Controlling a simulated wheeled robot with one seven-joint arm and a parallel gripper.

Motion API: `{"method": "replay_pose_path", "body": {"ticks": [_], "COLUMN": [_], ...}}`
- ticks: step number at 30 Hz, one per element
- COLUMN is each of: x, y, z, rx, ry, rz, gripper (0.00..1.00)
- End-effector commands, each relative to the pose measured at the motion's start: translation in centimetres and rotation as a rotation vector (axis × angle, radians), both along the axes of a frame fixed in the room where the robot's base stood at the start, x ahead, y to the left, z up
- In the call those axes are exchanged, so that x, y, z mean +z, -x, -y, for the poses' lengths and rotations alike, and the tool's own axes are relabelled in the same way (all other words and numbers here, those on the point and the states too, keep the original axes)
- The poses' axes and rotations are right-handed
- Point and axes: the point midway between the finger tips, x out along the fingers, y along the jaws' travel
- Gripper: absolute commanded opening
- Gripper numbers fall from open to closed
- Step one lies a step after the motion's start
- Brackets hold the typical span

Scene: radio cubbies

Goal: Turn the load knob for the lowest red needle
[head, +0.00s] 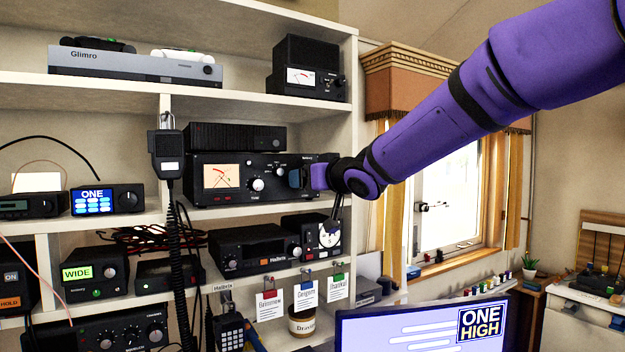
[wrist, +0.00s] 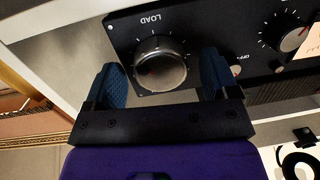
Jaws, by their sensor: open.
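The black tuner (head: 236,196) sits on the middle shelf. Its cream meter (head: 221,177) shows red needle lines, too small to read exactly. The round LOAD knob (wrist: 160,64), dark with a metallic face, is in the wrist view below its upside-down LOAD label, with white tick marks around it. My gripper (wrist: 160,66) is open, with one blue finger pad on each side of the knob. Small gaps seem to remain; contact is not clear. In the head view my gripper (head: 298,179) is at the tuner's right end and hides the LOAD knob.
A second dial (wrist: 292,40) with a red mark is beside the knob on the panel. A smaller black box lies on top of the tuner. A hand microphone (head: 167,153) hangs left of the tuner. More radios (head: 255,249) stand on the shelf below. A monitor (head: 420,330) is in front.

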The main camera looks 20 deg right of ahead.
Motion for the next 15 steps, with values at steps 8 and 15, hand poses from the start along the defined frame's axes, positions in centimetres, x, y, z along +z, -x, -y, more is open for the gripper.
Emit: {"method": "replay_pose_path", "body": {"ticks": [8,15], "x": [0.2,0.7], "y": [1.4,5.4], "z": [0.4,1.5], "rx": [-0.001,0.001], "ry": [0.0,0.0], "rz": [0.002,0.003], "gripper": [0.81,0.81]}}
